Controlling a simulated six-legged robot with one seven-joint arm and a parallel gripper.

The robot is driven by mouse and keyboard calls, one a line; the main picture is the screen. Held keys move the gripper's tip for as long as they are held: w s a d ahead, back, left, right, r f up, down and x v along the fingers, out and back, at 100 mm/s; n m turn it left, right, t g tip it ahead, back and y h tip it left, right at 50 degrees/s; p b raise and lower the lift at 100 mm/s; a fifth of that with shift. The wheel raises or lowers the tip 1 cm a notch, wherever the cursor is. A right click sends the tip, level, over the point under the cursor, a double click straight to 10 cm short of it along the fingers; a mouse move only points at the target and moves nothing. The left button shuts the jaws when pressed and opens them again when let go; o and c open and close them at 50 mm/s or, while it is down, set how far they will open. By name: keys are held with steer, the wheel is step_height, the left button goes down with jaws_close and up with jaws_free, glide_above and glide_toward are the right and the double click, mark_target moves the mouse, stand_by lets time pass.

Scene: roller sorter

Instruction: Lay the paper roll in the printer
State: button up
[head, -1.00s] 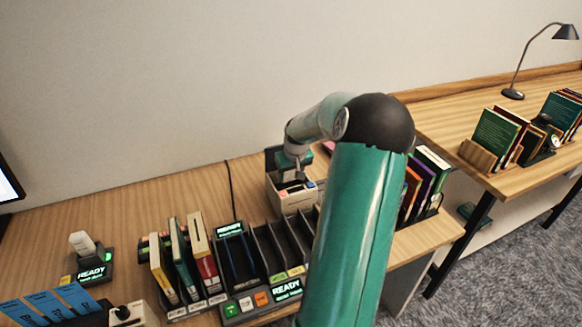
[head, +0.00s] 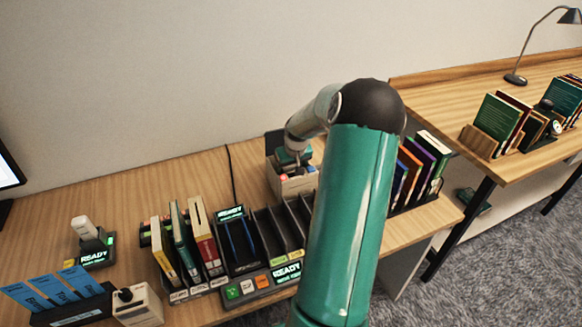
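The printer (head: 291,187) is a small beige box with a dark raised lid (head: 274,143), standing at the back of the desk near the wall. My gripper (head: 295,162) reaches down from my green arm, at or just over the printer's open top. It is small and partly covered by my own wrist, so I cannot tell whether its fingers are open or shut. I cannot make out the paper roll; anything between the fingers or inside the printer is hidden.
A slotted rack (head: 262,285) with a lit READY panel stands in front of the printer. Upright books (head: 190,252) are to its left, more books (head: 425,165) to the right. A beige knob box (head: 138,306) is front left. Bare desk (head: 150,205) lies left of the printer.

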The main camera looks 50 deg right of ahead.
steer(key=v, duration=1.3)
steer(key=shift+r, duration=0.4)
